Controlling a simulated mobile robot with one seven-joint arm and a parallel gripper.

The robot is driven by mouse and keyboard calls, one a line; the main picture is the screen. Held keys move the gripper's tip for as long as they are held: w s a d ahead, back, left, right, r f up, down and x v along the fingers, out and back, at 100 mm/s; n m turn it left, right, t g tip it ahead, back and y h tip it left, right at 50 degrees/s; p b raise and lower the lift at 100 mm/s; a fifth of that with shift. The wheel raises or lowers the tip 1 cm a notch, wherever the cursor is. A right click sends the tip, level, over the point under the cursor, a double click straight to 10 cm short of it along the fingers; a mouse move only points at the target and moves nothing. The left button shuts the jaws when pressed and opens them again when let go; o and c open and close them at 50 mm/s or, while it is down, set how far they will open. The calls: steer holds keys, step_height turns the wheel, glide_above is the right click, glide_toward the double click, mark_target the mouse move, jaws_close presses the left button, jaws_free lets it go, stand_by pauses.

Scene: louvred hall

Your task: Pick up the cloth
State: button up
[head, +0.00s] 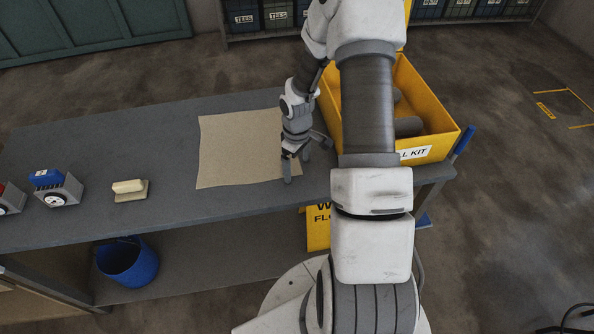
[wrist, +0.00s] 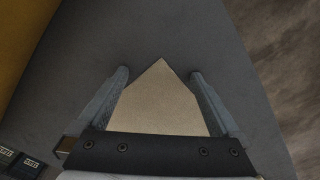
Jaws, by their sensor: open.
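The cloth (head: 238,148) is a flat beige square on the dark grey table, left of my gripper in the head view. My gripper (head: 296,168) points down at the cloth's near right corner, its fingers apart. In the wrist view, the cloth's corner (wrist: 161,105) shows between the two open fingers of my gripper (wrist: 160,74), its tip pointing away from the palm. The fingers hold nothing. I cannot tell whether the fingertips touch the table. My arm and gripper hide a little of the cloth's right edge in the head view.
A yellow spill-kit bin (head: 437,108) with grey rolls stands right of my gripper. A cream-handled brush (head: 130,190) and a blue-and-grey device (head: 58,188) lie left on the table (head: 190,207). A blue bucket (head: 130,264) is on the lower shelf. The table between brush and cloth is clear.

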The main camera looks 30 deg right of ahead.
jaws_close()
stand_by(0.8)
steer(key=shift+r, duration=0.1)
step_height(320, 180, up, 12)
steer(key=p, duration=0.9)
step_height(320, 180, up, 36)
steer(key=p, duration=0.8)
